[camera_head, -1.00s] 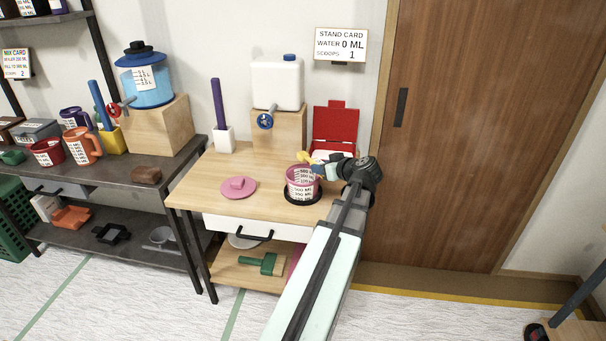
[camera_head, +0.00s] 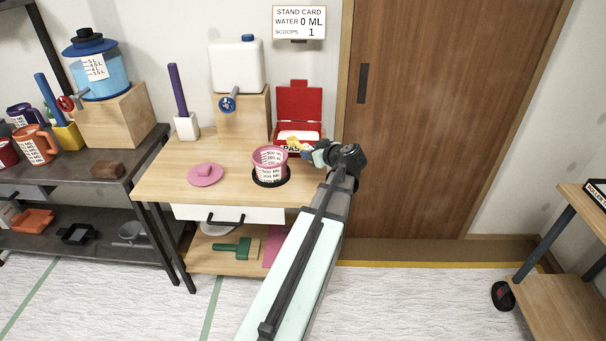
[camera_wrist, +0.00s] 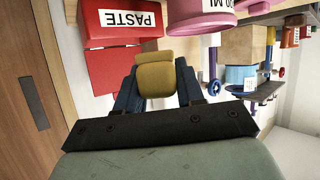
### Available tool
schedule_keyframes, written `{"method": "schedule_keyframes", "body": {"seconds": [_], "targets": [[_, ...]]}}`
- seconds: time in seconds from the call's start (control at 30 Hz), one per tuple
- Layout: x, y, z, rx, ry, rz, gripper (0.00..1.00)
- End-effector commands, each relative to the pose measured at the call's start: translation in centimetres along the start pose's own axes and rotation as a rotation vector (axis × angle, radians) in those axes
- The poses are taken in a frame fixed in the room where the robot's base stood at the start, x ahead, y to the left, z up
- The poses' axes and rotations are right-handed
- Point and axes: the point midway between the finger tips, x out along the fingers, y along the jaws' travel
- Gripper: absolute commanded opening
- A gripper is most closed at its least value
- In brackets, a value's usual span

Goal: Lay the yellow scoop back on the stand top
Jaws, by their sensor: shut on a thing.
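The yellow scoop (camera_head: 295,143) is in my gripper (camera_head: 310,152), held above the right part of the wooden stand top (camera_head: 225,180). In the wrist view the scoop (camera_wrist: 155,78) sits between the two fingers of my gripper (camera_wrist: 157,82), which is shut on it. The open red paste box (camera_head: 299,104) is just behind the scoop, its lid up, with white contents. The pink measuring cup (camera_head: 270,163) stands on a dark round base left of my gripper. Whether the scoop holds paste cannot be told.
A pink lid (camera_head: 205,174) lies on the stand top's left part, with bare wood around it. A white water jug (camera_head: 237,66) on a wooden block (camera_head: 243,112) and a white holder with a purple stick (camera_head: 187,126) stand behind. The dark shelf (camera_head: 100,190) is left.

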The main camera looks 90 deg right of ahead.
Motion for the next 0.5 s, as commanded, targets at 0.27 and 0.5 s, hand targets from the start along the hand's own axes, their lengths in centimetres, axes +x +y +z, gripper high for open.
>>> {"method": "schedule_keyframes", "body": {"seconds": [0.27, 0.5], "targets": [[1.8, 5.0, 2.5, -0.014, 0.002, -0.039, 0.0], [1.7, 3.9, 2.6, -0.046, 0.006, -0.114, 0.0]]}}
